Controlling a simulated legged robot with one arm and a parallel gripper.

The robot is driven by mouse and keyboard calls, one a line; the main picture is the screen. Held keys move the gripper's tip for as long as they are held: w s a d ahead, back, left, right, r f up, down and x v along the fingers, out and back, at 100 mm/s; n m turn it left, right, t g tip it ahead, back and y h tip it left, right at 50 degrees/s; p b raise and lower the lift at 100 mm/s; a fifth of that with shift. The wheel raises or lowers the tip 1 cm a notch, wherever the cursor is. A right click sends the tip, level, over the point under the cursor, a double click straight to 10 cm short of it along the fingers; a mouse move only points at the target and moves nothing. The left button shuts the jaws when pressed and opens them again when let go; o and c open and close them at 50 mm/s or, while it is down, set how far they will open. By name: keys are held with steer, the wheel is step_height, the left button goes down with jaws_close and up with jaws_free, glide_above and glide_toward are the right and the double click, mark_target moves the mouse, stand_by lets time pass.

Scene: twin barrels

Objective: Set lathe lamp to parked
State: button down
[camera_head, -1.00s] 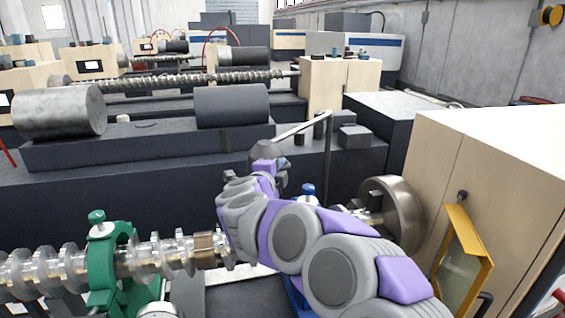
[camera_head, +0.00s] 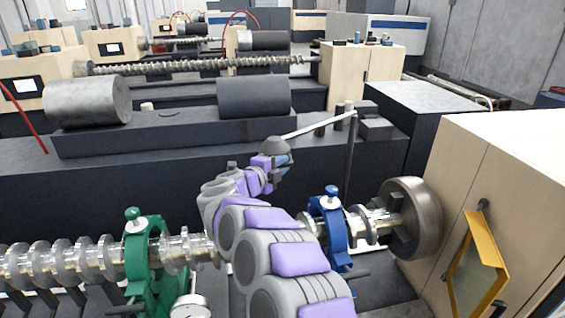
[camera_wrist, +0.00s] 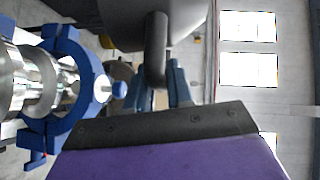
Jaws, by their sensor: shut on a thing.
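The lathe lamp has a dark grey dome-shaped head (camera_head: 274,146) on a pale swing arm (camera_head: 316,125), which runs right to a dark upright post (camera_head: 350,160). The head hangs on the far side of the crankshaft, left of the post. My gripper (camera_head: 279,163) is at the underside of the head. In the wrist view, the blue fingers of my gripper (camera_wrist: 163,88) are around the lower end of a dark curved handle (camera_wrist: 156,50) below the lamp head (camera_wrist: 140,22). The fingers partly hide the handle's end.
A crankshaft (camera_head: 92,255) lies across the front, held by a green steady rest (camera_head: 137,250) and a blue steady rest (camera_head: 335,230). A chuck (camera_head: 420,215) and beige cabinet (camera_head: 500,165) stand at right. Two grey barrels (camera_head: 88,103) (camera_head: 262,97) lie behind.

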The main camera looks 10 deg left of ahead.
steer(key=shift+a, duration=0.1)
stand_by(0.4)
steer(key=c, duration=1.4)
jaws_free()
steer(key=shift+o, duration=0.7)
steer(key=shift+w+a+f, duration=0.15)
steer(key=shift+w+f, duration=0.05)
steer(key=shift+w, duration=0.05)
steer(key=shift+o, duration=0.8)
steer(key=shift+w+a, duration=0.1)
steer(key=shift+a, duration=0.05)
steer(key=shift+r, duration=0.1)
steer(key=b+v, duration=0.2)
steer(key=v, duration=1.5)
steer(key=shift+a+f, duration=0.2)
steer(key=shift+a, duration=0.1)
